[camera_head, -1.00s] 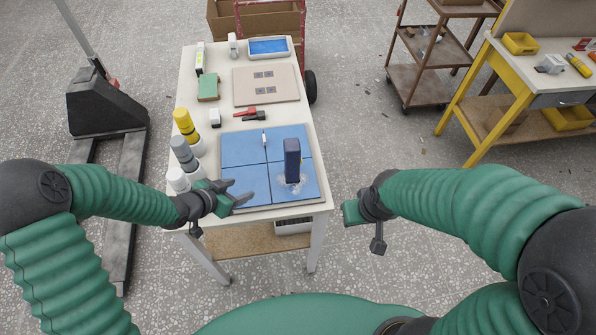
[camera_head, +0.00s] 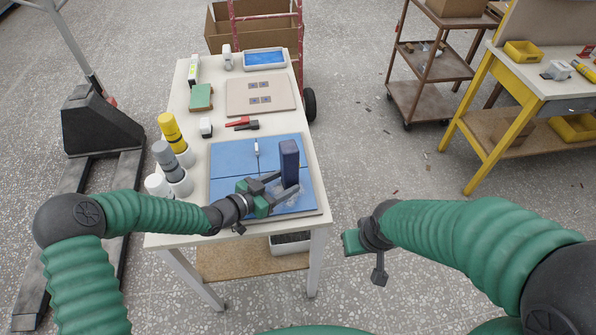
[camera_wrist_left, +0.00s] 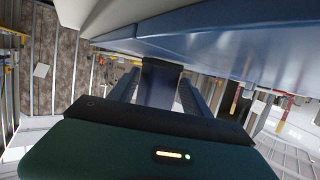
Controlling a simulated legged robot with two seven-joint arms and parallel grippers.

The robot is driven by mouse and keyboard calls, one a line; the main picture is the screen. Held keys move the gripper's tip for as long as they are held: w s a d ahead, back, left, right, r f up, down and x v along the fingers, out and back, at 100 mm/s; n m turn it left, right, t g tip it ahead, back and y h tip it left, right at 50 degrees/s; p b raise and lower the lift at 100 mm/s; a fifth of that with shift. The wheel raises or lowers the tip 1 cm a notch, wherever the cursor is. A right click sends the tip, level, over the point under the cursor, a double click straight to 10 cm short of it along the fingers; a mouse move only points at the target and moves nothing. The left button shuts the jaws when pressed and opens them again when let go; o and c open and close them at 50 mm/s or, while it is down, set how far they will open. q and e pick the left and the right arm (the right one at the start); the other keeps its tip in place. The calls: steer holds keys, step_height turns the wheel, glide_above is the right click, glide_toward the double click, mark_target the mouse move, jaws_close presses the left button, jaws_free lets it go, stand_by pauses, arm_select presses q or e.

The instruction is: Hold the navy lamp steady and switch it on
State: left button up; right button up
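The navy lamp (camera_head: 289,163) is a dark blue upright block on the right part of the blue tiled board (camera_head: 232,158). My left gripper (camera_head: 287,184) is low at the near side of the lamp, with its fingers spread. In the left wrist view the lamp (camera_wrist_left: 160,84) stands between the two fingers (camera_wrist_left: 158,92); firm contact cannot be made out. I cannot make out a switch on the lamp. My right gripper (camera_head: 364,243) hangs off the table's right side, away from the lamp; its fingers are not clear.
Yellow, grey and white cylinders (camera_head: 171,132) stand along the table's left edge. A white slim item (camera_head: 257,148) is on the board behind the lamp. Red and black tools (camera_head: 241,123), a beige panel (camera_head: 260,92) and a blue tray (camera_head: 265,59) lie farther back.

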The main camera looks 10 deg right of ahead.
arm_select(q)
steer(key=shift+w+d+f, duration=0.1)
steer(key=shift+d, duration=0.25)
steer(key=shift+a, duration=0.3)
steer(key=shift+c, duration=0.9)
steer(key=c, duration=0.6)
arm_select(e)
steer(key=shift+a+f, duration=0.1)
steer(key=shift+a, duration=0.15)
arm_select(q)
steer(key=shift+d, duration=0.1)
steer(key=shift+c, duration=0.2)
arm_select(e)
steer(key=shift+d, duration=0.15)
steer(key=c, duration=0.3)
jaws_close()
